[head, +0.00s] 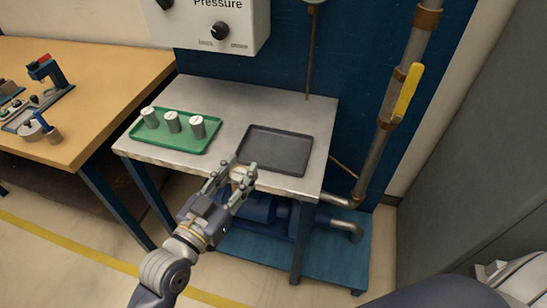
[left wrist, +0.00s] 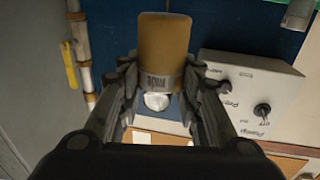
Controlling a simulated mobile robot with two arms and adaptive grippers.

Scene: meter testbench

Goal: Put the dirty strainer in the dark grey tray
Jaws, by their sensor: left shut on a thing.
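My left gripper (head: 232,182) is shut on the dirty strainer (head: 239,173), just off the front edge of the metal bench. In the left wrist view the strainer (left wrist: 163,45) is a brown cylinder with a grey lettered band and a pale end, between the fingers of the left gripper (left wrist: 160,88). The dark grey tray (head: 275,150) lies empty on the right part of the bench, beyond and to the right of the gripper. My right gripper cannot be made out.
A green tray (head: 168,150) with several grey, white-topped cylinders (head: 172,122) stands on the left of the metal bench (head: 230,96). A pipe with a yellow lever (head: 407,90) rises at right. A wooden table (head: 95,75) with tools adjoins at left. A pressure box (head: 225,20) hangs behind.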

